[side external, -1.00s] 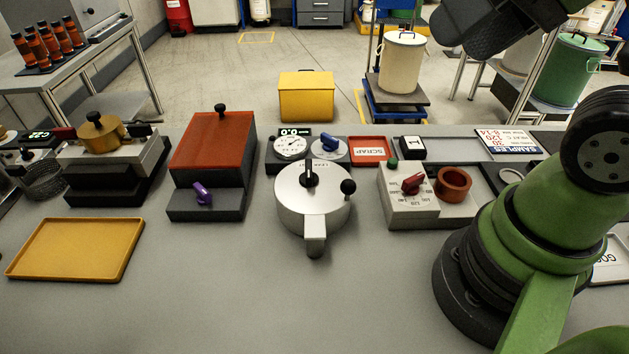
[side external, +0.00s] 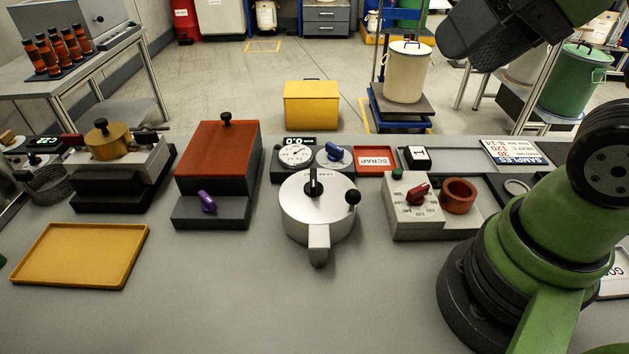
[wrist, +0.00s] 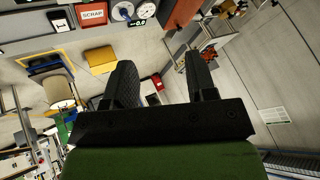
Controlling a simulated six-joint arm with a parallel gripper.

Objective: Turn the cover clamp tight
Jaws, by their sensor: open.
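A round silver pot-like unit (side external: 318,213) stands mid-table in the side view, with a spout-like arm toward the front. On its lid is an upright black lever (side external: 313,184), with a black ball knob (side external: 353,197) at its right edge. Which of these is the cover clamp, I cannot tell for sure. In the wrist view my gripper (wrist: 161,62) is open, its two dark fingers apart with nothing between them. The fingertips are not clear there.
Behind the silver unit are a dial gauge (side external: 296,156), a blue knob (side external: 335,153) and a red scrap tray (side external: 374,160). A red-topped box (side external: 216,150) stands left, a grey control box (side external: 416,208) right. A yellow tray (side external: 80,256) lies front left. The front table is clear.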

